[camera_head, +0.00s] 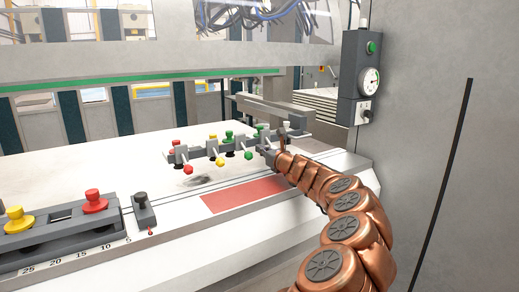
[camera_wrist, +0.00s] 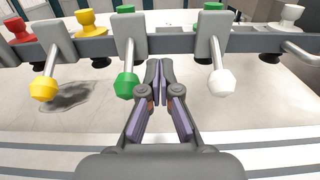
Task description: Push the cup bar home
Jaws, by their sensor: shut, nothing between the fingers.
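The cup bar (camera_head: 200,152) is a grey bar with red, yellow and green knobs on top and ball-ended levers hanging in front, standing over the pale table. In the wrist view the bar (camera_wrist: 170,45) crosses the top of the picture. My gripper (camera_wrist: 159,66) is shut and empty, its fingertips at the bar's front face between the green-ball lever (camera_wrist: 126,75) and the white-ball lever (camera_wrist: 219,75). I cannot tell whether the tips touch the bar. In the head view my gripper (camera_head: 270,152) is at the bar's right part and hides some of it.
A red rectangle (camera_head: 245,195) lies on the front ledge. At the left are a grey block (camera_head: 60,232) with yellow and red knobs, a black-knobbed post (camera_head: 143,210) and a number scale (camera_head: 70,262). A grey bracket (camera_head: 275,112) stands behind the bar. A control box (camera_head: 357,80) hangs at the right.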

